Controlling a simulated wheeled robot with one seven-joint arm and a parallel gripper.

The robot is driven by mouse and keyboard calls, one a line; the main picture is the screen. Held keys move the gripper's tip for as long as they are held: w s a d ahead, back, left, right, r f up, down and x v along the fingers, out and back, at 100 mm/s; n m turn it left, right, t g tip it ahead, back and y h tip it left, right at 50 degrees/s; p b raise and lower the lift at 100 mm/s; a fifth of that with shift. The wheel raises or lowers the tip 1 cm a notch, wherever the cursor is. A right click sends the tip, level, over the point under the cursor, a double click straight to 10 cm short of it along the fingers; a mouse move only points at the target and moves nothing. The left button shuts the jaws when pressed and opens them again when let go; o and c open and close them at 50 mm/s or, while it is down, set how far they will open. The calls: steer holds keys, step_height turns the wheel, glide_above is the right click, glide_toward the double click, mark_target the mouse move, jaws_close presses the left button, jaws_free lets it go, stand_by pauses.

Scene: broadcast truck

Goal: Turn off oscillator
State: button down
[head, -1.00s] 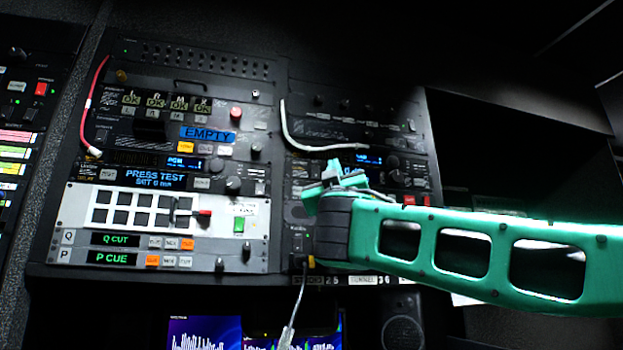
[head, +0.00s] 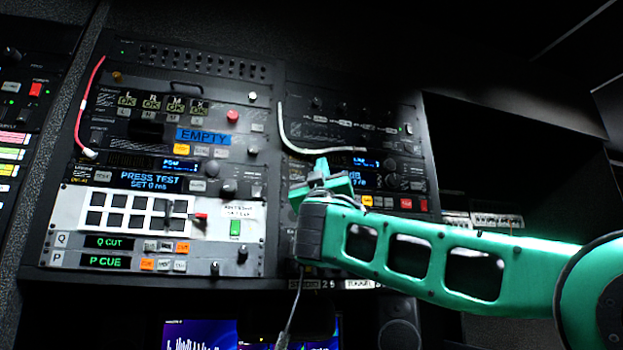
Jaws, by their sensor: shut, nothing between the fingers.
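My gripper (head: 323,175) is at the end of my green arm, in front of the right-hand rack column (head: 350,130). It is shut and empty. It overlaps the left part of a unit with a blue display (head: 362,181) and yellow and red buttons; whether it touches the panel I cannot tell. No label that I can read says oscillator, so I cannot tell which unit that is. My gripper and arm hide part of the lower right-hand panels.
The left-hand rack column holds an EMPTY label (head: 204,136), a PRESS TEST display (head: 151,180) and a white button panel (head: 130,214). A red cable (head: 88,105) and a white cable (head: 300,147) hang in front. A speaker (head: 399,335) stands below. Dark open space lies right of the rack.

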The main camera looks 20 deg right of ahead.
steer(key=shift+w+r, duration=0.15)
steer(key=shift+w, duration=0.95)
steer(key=shift+w+r, duration=0.1)
steer(key=shift+w, duration=0.95)
steer(key=shift+w+r, duration=0.15)
steer(key=shift+w, duration=0.45)
stand_by(1.0)
steer(key=shift+s, duration=0.1)
steer(key=shift+s, duration=0.65)
steer(key=shift+s, duration=0.1)
steer(key=shift+s+f, duration=0.2)
steer(key=shift+s, duration=1)
steer(key=shift+s+f, duration=0.2)
steer(key=shift+s, duration=1)
